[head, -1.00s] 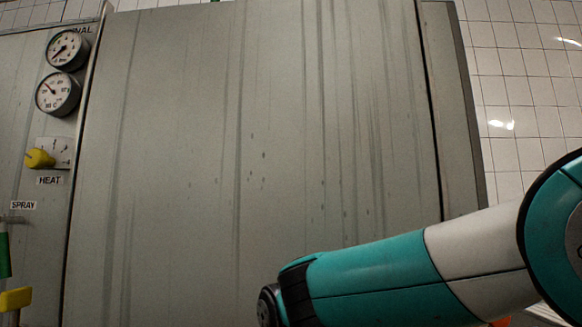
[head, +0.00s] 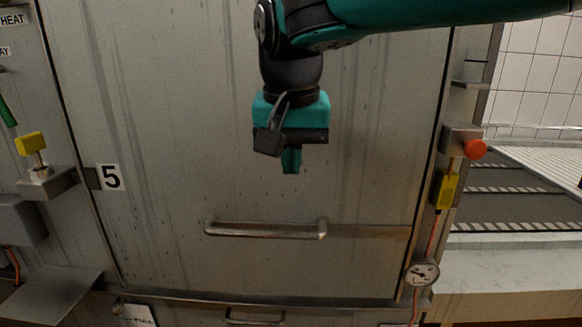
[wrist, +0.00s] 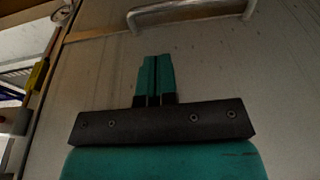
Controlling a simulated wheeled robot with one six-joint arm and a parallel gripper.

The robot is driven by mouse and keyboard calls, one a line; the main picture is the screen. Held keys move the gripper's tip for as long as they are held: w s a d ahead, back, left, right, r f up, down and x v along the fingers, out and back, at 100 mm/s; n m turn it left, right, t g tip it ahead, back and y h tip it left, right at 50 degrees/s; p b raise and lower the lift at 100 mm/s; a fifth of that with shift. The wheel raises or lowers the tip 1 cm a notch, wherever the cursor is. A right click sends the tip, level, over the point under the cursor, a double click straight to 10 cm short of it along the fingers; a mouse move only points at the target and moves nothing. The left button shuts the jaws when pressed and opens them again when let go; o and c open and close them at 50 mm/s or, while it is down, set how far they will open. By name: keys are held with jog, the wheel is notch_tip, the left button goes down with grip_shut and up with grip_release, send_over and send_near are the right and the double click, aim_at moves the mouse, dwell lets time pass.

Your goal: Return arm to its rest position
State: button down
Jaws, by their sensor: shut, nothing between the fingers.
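My gripper (head: 291,168) hangs pointing down in front of a large grey metal door, above the door's bar handle (head: 265,229) and apart from it in the picture. Its teal fingers are together with nothing between them. In the wrist view the shut fingers of my gripper (wrist: 155,62) point toward the handle (wrist: 190,12) at the top edge. My arm reaches in from the upper right in the head view.
A red knob (head: 475,149), a yellow box (head: 446,191) and a gauge (head: 422,273) line the right. A yellow knob (head: 31,143) and metal shelf (head: 50,297) stand at the left.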

jog(key=s+d+f+n+g+y+p, duration=0.1)
jog(key=s+d+n, duration=0.1)
jog(key=s+d, duration=0.35)
jog(key=s+d+f+n+y+p, duration=0.1)
jog(key=s+d+f+n, duration=0.1)
jog(key=d, duration=0.6)
jog(key=s+d+f+n+g+y, duration=0.1)
jog(key=s+d+f+n+y, duration=0.1)
jog(key=s, duration=1)
jog(key=shift+s+d+f+n+p, duration=0.3)
jog(key=shift+d+f+n, duration=0.2)
jog(key=shift+d+f, duration=0.3)
jog(key=shift+a, duration=0.15)
